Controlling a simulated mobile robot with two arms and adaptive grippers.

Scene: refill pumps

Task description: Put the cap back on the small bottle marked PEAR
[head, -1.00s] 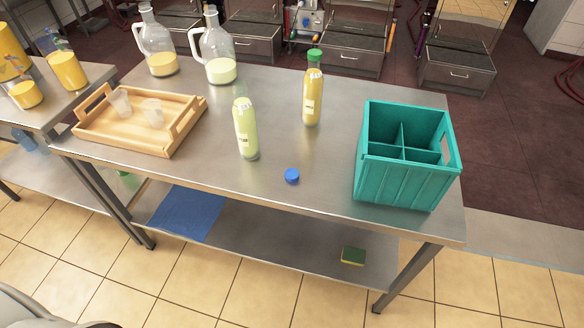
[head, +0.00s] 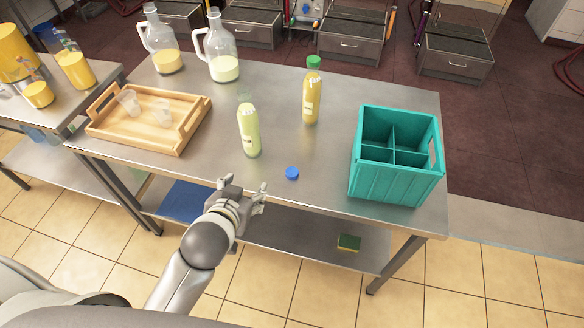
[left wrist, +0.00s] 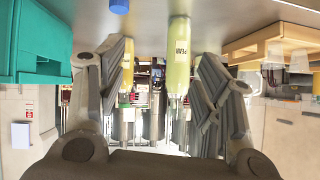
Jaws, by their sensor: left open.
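The small bottle marked PEAR (head: 249,132), pale green and uncapped, stands upright near the middle of the steel table. Its label reads PEAR in the left wrist view (left wrist: 180,52), which is upside down. A blue cap (head: 292,173) lies on the table near the front edge, right of the bottle; it also shows at the top edge of the left wrist view (left wrist: 120,5). My left gripper (head: 244,188) is open and empty at the table's front edge, in front of the bottle and left of the cap. My right gripper is not in view.
A yellow bottle with a green cap (head: 311,98) stands behind. A teal divided crate (head: 396,180) is on the right. A wooden tray with cups (head: 125,138) and two glass jugs (head: 222,62) are on the left. The tabletop around the cap is clear.

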